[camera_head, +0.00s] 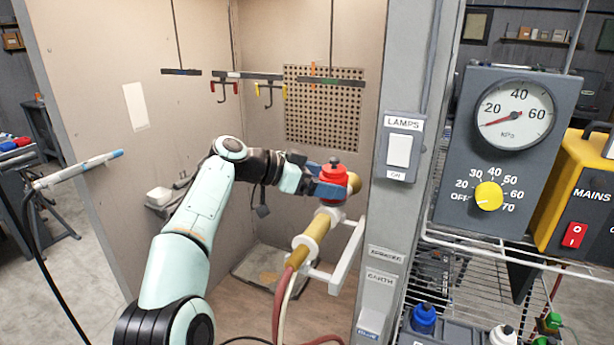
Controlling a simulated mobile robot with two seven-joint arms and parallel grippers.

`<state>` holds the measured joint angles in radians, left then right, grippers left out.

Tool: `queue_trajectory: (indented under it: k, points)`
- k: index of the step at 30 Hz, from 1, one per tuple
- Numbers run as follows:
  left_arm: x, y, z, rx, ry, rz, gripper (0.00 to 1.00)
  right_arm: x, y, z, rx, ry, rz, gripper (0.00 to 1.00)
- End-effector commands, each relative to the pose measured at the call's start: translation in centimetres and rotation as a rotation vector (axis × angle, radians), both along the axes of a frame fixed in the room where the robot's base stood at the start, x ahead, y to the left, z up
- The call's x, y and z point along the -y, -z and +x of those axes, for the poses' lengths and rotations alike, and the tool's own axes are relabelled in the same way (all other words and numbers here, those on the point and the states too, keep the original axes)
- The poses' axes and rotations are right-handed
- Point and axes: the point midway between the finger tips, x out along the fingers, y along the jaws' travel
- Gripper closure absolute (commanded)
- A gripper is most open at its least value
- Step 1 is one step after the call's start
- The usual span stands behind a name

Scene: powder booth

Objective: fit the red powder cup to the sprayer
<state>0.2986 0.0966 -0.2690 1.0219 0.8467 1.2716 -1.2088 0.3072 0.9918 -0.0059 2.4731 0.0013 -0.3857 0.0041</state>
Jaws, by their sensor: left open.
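The red powder cup (333,181), with a dark knob on top, stands upright at the upper end of the yellow sprayer (315,232). The sprayer rests in a white bracket (345,258) beside the grey post. My left gripper (330,189) reaches in from the left with its blue fingers at the cup's side. It is open, and part of the cup is hidden behind a finger. The joint between cup and sprayer is partly hidden, so I cannot tell whether the cup is fully seated. My right gripper is not in view.
A wire shelf at lower right holds a blue cup (423,318), a white cup (502,335) and a green one (552,322). The grey post (400,60) carries the lamps switch (400,150). Hooks (268,95) hang in the booth. Hoses run down from the sprayer.

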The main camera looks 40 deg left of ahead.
Motion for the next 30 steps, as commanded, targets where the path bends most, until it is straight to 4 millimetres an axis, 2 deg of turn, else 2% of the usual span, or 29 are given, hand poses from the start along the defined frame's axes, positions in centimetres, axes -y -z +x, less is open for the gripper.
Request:
queue_trajectory:
  k: [5, 12, 18, 23, 30]
  points:
    - [-1.4, -1.2, -2.4, 0.003, -0.006, 0.002, 0.07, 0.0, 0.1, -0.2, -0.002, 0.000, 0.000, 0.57]
    - [-3.9, -3.2, -6.8, 0.002, -0.008, 0.003, 0.07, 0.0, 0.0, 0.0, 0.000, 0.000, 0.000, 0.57]
    - [-5.3, -4.4, -9.5, 0.001, -0.006, 0.002, 0.07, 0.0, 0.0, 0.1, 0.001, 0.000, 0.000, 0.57]
    - [-5.7, -4.8, -10.4, -0.001, -0.002, 0.000, 0.07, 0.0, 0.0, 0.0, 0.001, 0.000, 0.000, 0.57]
    - [-5.8, -4.9, -10.6, 0.000, -0.001, 0.000, 0.07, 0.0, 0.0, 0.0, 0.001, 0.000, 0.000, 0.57]
